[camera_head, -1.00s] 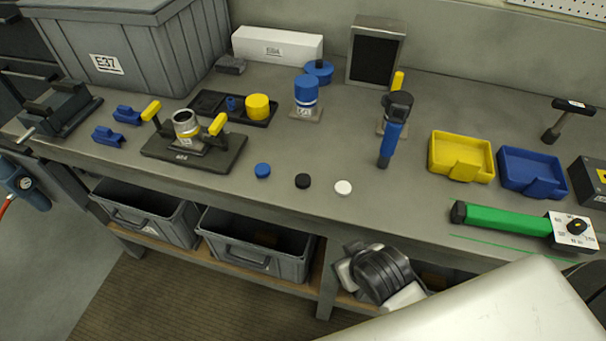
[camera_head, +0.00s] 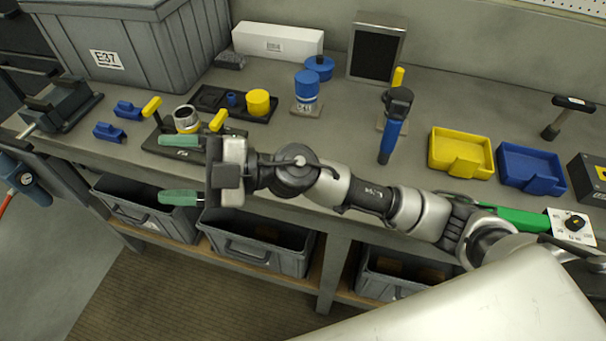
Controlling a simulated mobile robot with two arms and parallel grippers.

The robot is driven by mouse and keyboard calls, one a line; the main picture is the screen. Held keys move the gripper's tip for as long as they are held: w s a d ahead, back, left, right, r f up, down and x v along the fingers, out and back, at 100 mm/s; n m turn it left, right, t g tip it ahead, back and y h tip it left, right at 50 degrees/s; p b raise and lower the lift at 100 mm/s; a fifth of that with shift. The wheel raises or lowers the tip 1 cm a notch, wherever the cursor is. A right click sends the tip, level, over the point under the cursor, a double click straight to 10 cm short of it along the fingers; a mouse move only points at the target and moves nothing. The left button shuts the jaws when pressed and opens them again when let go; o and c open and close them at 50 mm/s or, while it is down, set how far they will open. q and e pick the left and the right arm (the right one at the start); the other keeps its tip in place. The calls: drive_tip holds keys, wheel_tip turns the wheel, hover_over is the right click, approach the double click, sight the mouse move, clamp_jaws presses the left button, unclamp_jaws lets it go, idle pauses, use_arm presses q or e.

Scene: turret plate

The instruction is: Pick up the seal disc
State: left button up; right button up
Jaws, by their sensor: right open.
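My right gripper (camera_head: 180,169) is open and empty, its two green-padded fingers spread and pointing left. It appears in front of the dark plate (camera_head: 160,142) that carries a metal ring (camera_head: 186,119) and two yellow-handled clamps. The upper finger overlaps the plate in the picture, and the lower one overlaps the bench's front edge. The small blue, black and white discs seen earlier near the front of the bench are now hidden behind my right arm. I cannot tell which of them is the seal disc. My left gripper is not in view.
Behind the arm stand a black tray (camera_head: 208,98) with a yellow cylinder (camera_head: 258,102), a blue-topped canister (camera_head: 306,91) and a blue-handled tool (camera_head: 390,142). Yellow (camera_head: 437,152) and blue (camera_head: 508,172) bins are at right. Grey bins sit below the bench.

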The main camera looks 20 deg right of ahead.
drive_tip(key=w+d+f+n+g+h, duration=0.3)
drive_tip(key=d+f+n+g+h, duration=0.3)
drive_tip(key=f+h, duration=0.55)
drive_tip(key=w+d+f+m+t+h, duration=0.1)
drive_tip(key=w+d+h, duration=0.1)
drive_tip(key=d, duration=0.3)
drive_tip(key=w+d+f+m+t+h+p, duration=0.1)
drive_tip(key=w+d+f+m+h, duration=0.1)
drive_tip(key=w+d+h, duration=0.1)
drive_tip(key=w+d+f+m+t+h, duration=0.1)
drive_tip(key=d+h, duration=0.3)
drive_tip(key=d, duration=0.4)
drive_tip(key=shift+w+d+f+m, duration=0.1)
drive_tip(key=shift+w+f+m, duration=0.1)
drive_tip(key=shift+w+m, duration=0.35)
drive_tip(key=shift+w+f, duration=0.1)
drive_tip(key=shift+f, duration=0.25)
drive_tip(key=shift+f+p, duration=0.6)
drive_tip(key=shift+p, duration=0.15)
drive_tip(key=f, duration=0.1)
drive_tip(key=f+p, duration=0.1)
drive_tip(key=f, duration=0.1)
drive_tip(key=shift+w+a+f, duration=0.25)
drive_tip(key=shift+a+f, duration=0.05)
drive_tip(key=shift+f, duration=0.35)
drive_tip(key=c, duration=1)
